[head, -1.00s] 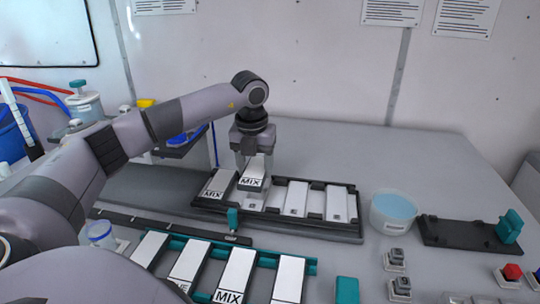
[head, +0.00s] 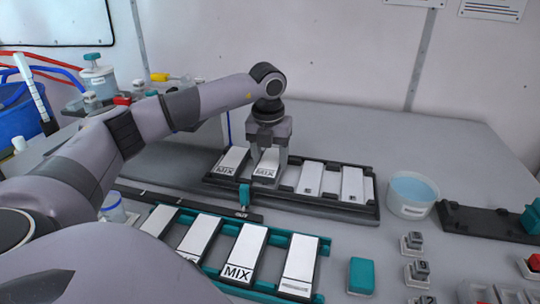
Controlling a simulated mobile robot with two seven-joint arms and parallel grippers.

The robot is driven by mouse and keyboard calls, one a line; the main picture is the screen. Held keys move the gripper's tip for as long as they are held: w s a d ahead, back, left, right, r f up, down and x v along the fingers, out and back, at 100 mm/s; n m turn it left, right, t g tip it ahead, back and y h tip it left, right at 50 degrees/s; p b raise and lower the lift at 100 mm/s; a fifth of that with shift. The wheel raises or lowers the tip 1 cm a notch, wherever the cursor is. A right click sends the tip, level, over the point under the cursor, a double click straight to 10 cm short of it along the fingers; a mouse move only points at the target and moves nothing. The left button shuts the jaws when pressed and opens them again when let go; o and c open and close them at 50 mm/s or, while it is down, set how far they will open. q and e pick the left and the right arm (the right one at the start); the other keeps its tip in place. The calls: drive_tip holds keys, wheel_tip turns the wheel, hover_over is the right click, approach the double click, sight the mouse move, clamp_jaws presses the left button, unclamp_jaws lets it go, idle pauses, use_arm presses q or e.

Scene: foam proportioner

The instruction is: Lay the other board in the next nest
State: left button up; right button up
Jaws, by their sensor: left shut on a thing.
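My left gripper (head: 267,161) is shut on a white board marked MIX (head: 266,168), with a finger at each side. The held board is at the second place from the left in the dark tray (head: 318,203). It looks about level with its neighbours; whether it touches the nest floor cannot be told. Another MIX board (head: 231,161) lies in the leftmost nest, just left of the gripper. Further white boards (head: 311,177) lie in the nests to the right. My right gripper is not in view.
A teal rack (head: 270,289) with several white boards, one marked MIX (head: 245,252), stands in front. A dark bar with a teal handle (head: 245,195) lies between rack and tray. A tub of blue liquid (head: 412,193) stands right of the tray. Buttons (head: 417,270) are at the front right.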

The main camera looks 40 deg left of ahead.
use_arm(q)
drive_tip(key=shift+f, duration=0.15)
drive_tip(key=shift+f, duration=0.4)
idle(0.4)
drive_tip(key=o, duration=1.4)
drive_tip(key=shift+c, duration=0.2)
wheel_tip(320, 180, up, 6)
drive_tip(key=p, duration=0.4)
drive_tip(key=shift+f, duration=0.15)
drive_tip(key=shift+r, duration=1.15)
